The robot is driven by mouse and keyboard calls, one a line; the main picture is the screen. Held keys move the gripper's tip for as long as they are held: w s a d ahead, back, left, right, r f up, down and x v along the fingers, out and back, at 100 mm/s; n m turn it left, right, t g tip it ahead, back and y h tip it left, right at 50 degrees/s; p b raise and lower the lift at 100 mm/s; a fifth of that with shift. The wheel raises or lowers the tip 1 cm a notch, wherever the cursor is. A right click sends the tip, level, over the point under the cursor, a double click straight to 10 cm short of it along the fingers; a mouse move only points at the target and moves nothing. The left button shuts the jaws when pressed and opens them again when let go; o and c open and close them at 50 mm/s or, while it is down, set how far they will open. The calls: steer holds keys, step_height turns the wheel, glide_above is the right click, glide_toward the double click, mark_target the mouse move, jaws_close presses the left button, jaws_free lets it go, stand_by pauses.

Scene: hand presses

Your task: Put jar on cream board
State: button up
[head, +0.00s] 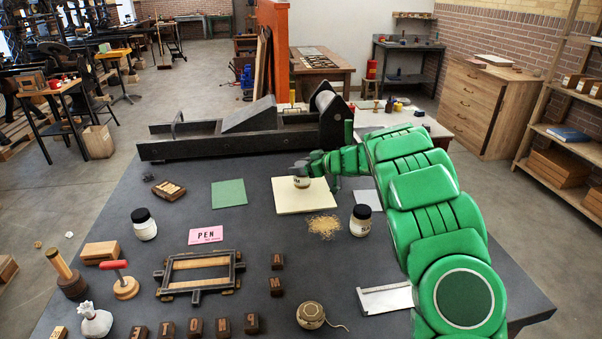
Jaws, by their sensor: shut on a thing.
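My gripper (303,171) reaches in from the right over the cream board (300,205) and is shut on a small pale jar (301,183). The jar appears upright at the far part of the board. I cannot tell if its base touches the board or hangs just above it. The gripper partly hides the jar's top. Two other jars with black lids stand on the dark table: one left of centre (146,229) and one right of the board (360,226).
A green sheet (229,193) and pink PEN card (206,237) lie left of the board. A pile of tan crumbs (323,227) lies at its front right. A grey sheet (367,199) is to the right. A long dark press (230,128) stands behind. A frame (200,272) lies in front.

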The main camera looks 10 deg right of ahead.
steer(key=shift+f, duration=1.05)
steer(key=shift+f, duration=0.1)
steer(key=o, duration=1.2)
steer(key=v, duration=1.2)
